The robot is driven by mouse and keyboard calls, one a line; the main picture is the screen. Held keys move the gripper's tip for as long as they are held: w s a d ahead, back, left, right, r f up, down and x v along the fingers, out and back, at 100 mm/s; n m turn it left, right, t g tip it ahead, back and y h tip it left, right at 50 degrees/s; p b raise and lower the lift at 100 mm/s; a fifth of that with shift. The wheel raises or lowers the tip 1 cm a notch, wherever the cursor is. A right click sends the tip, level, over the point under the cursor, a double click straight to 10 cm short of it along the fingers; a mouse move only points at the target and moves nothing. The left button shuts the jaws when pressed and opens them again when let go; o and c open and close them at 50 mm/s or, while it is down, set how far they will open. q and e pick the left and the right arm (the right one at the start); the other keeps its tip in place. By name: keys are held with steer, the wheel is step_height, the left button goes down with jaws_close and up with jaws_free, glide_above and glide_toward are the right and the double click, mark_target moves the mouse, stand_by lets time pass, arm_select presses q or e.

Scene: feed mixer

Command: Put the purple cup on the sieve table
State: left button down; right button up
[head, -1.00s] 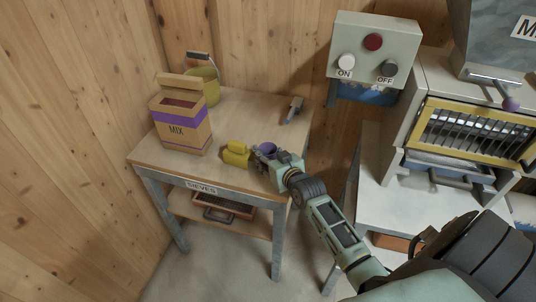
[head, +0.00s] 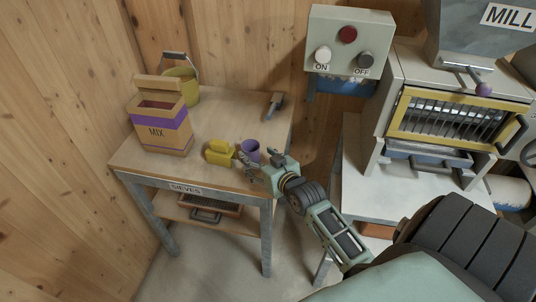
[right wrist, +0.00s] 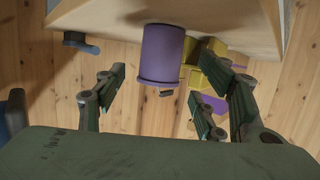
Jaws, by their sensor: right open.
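The purple cup (head: 250,149) stands upright on the sieve table (head: 225,115), near its right front corner. It also shows in the right wrist view (right wrist: 161,55), where the scene appears upside down. My right gripper (head: 259,161) is open at the table's front right edge, just in front of the cup. In the wrist view, its fingers (right wrist: 158,84) are spread to either side, with the cup centred beyond them and visible space around it. My left gripper is not in view.
A yellow object (head: 220,151) stands just left of the cup. A MIX box (head: 160,128) and a yellow bucket (head: 181,88) are farther left. The mill (head: 455,110) stands to the right.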

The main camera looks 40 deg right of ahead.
steer(key=shift+v, duration=3.05)
